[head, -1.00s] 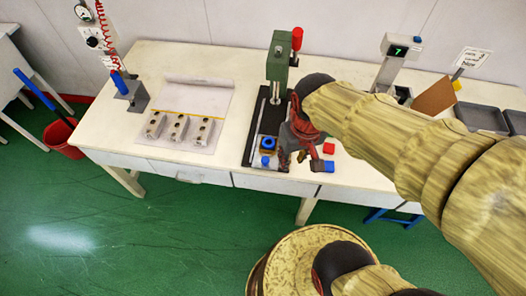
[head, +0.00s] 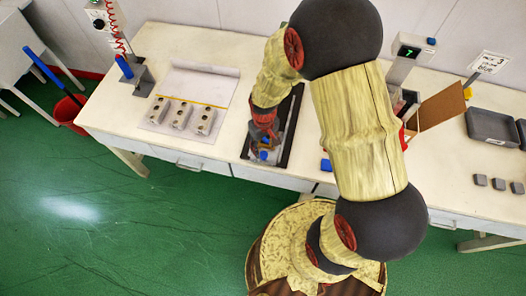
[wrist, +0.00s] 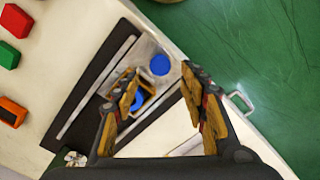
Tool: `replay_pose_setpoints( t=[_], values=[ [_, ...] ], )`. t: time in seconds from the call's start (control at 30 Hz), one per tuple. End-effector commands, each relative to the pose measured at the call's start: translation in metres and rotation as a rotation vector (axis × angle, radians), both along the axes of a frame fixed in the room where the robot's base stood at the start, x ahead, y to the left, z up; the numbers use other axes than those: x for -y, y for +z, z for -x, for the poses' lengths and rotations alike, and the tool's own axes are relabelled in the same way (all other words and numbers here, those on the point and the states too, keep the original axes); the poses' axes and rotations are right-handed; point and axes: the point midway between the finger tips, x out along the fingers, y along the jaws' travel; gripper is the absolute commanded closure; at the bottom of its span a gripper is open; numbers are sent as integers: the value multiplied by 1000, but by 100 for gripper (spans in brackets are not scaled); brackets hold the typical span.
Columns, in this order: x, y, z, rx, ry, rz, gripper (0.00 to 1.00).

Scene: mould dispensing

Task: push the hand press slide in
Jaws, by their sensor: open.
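The hand press's black base (head: 291,125) lies on the table. It also shows in the wrist view as a dark plate (wrist: 88,85) with a pale rail. The press slide, seen in the wrist view, carries a yellowish nest with a blue round piece (wrist: 141,99). Its blue knob (wrist: 160,65) is at the front end, towards the table edge; it also shows in the head view (head: 263,155). My gripper (wrist: 161,82) is open above the slide, its fingers apart on either side of the knob in the picture. I cannot tell whether they touch it. My arm hides the green press column.
Several grey moulds (head: 181,117) stand on a sheet to the left. Red (wrist: 16,20), green (wrist: 8,54) and orange (wrist: 12,112) blocks show in the wrist view. A grey tray (head: 492,142) is far right.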

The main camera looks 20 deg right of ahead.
Motion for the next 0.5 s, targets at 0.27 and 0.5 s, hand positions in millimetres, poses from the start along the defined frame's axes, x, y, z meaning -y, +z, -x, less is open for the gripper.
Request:
replay_pose_setpoints(
  t=[0.27,0.5],
  values=[
    [0,-41,0,-1,-1,0,57],
    [0,-51,0,0,-1,0,57]
  ],
)
